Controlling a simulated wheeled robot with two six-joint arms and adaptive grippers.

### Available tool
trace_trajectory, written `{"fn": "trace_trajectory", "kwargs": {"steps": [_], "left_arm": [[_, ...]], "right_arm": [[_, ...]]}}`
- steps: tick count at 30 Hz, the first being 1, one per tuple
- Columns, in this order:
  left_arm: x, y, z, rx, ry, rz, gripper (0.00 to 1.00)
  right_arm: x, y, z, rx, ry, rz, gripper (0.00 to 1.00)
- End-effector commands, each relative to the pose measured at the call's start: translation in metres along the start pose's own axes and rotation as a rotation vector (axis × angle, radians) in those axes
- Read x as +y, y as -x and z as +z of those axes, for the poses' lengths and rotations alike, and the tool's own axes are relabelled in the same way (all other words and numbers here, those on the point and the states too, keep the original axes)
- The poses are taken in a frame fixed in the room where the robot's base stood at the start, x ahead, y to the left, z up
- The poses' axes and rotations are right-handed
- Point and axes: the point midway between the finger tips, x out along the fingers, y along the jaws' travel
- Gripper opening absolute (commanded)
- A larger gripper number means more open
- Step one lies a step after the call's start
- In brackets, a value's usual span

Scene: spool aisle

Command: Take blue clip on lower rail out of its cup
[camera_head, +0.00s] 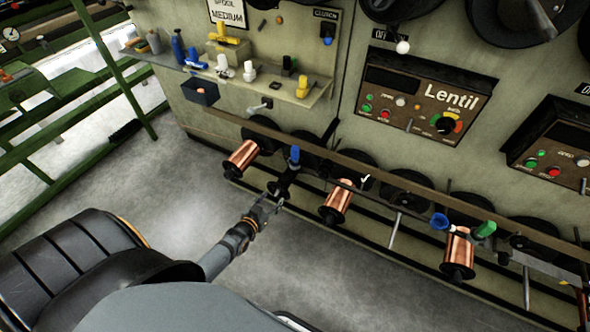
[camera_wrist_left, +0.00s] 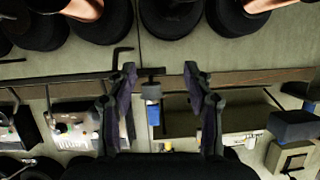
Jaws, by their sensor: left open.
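A blue clip (camera_head: 294,155) stands upright at the lower rail (camera_head: 350,160), between two copper spools. In the left wrist view the blue clip (camera_wrist_left: 153,115) shows between and beyond my finger tips, against a grey piece (camera_wrist_left: 151,92) that may be its cup. My left gripper (camera_head: 270,199) is open and empty, in front of and below the clip in the head view. Its two fingers (camera_wrist_left: 160,75) stand apart on either side of the clip in the wrist view, touching nothing that I can make out. My right gripper is not in view.
Copper spools (camera_head: 243,158) hang along the rail. A blue funnel-shaped piece (camera_head: 440,221) and a green clip (camera_head: 486,229) sit farther right. A shelf (camera_head: 318,91) with yellow, white and blue parts is above. The grey floor (camera_head: 180,190) is open; a green frame stands left.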

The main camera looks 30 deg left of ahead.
Motion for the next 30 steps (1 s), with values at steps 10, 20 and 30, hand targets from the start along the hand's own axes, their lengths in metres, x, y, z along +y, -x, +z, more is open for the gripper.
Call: {"fn": "trace_trajectory", "kwargs": {"steps": [10, 20, 30], "left_arm": [[0.012, -0.006, -0.127, 0.36, 0.035, 0.048, 0.52], [0.014, -0.051, -0.141, 0.357, 0.035, 0.048, 0.52], [0.017, -0.079, -0.15, 0.358, 0.036, 0.047, 0.52]], "right_arm": [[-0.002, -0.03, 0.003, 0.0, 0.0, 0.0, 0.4], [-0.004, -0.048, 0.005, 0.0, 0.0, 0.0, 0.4], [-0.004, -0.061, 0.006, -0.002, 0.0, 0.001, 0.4]]}}
